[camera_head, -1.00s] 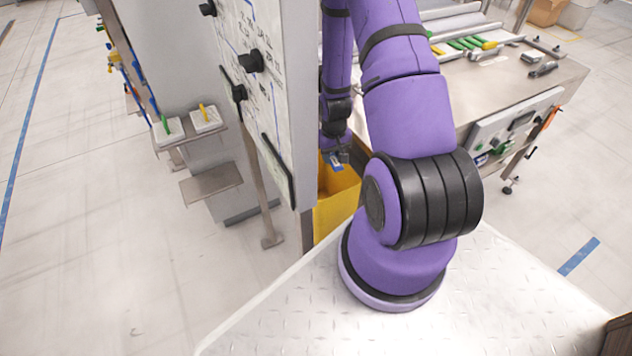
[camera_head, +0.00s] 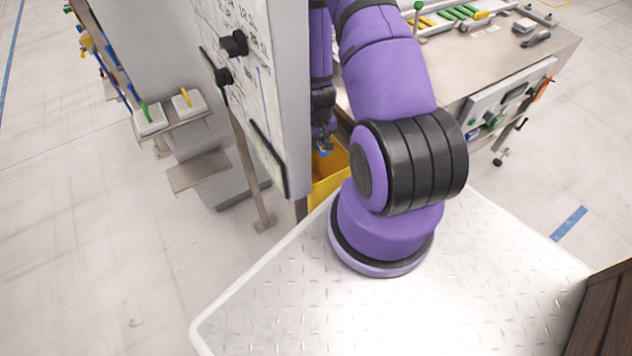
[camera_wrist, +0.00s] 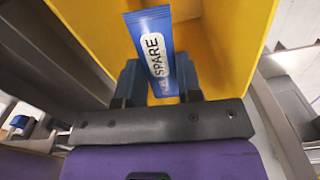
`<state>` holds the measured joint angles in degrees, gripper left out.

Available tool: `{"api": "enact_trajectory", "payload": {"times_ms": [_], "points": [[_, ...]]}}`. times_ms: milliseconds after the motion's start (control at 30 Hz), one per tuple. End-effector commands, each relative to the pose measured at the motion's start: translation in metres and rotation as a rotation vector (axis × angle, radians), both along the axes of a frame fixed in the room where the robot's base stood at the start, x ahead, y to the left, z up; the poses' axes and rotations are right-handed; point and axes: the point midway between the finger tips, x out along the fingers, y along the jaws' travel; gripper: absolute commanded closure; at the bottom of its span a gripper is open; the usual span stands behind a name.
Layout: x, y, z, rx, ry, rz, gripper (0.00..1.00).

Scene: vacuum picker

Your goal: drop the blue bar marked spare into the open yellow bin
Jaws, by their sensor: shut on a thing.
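The blue bar (camera_wrist: 153,45) has a white label reading SPARE and shows in the wrist view. My gripper (camera_wrist: 159,80) is shut on its lower end, with a dark finger on each side. Beyond the bar, the yellow bin (camera_wrist: 232,35) fills the upper middle of the wrist view. In the head view the yellow bin (camera_head: 338,168) is partly hidden by my arm and the tall panel. My gripper (camera_head: 323,146) appears small there, over the bin's opening. The gap between bar and bin floor cannot be judged.
A tall whiteboard-like panel (camera_head: 245,95) with black knobs stands left of my arm. A steel workbench (camera_head: 500,58) with green and yellow bars is at the upper right. A shelf with white blocks (camera_head: 180,120) is at the left. Floor at the lower left is clear.

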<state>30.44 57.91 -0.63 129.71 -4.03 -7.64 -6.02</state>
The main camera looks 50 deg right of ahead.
Motion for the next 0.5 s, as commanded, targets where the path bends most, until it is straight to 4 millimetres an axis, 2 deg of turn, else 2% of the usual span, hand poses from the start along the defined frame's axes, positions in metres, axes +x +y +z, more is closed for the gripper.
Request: {"api": "enact_trajectory", "payload": {"times_ms": [300,333,433,500], "points": [[0.0,0.0,-0.0017,0.0,0.0,0.0,0.9],[0.0,0.0,-0.0017,0.0,0.0,0.0,0.6],[0.0,0.0,-0.0017,0.0,0.0,0.0,0.37],[0.0,0.0,-0.0017,0.0,0.0,0.0,0.37]]}}
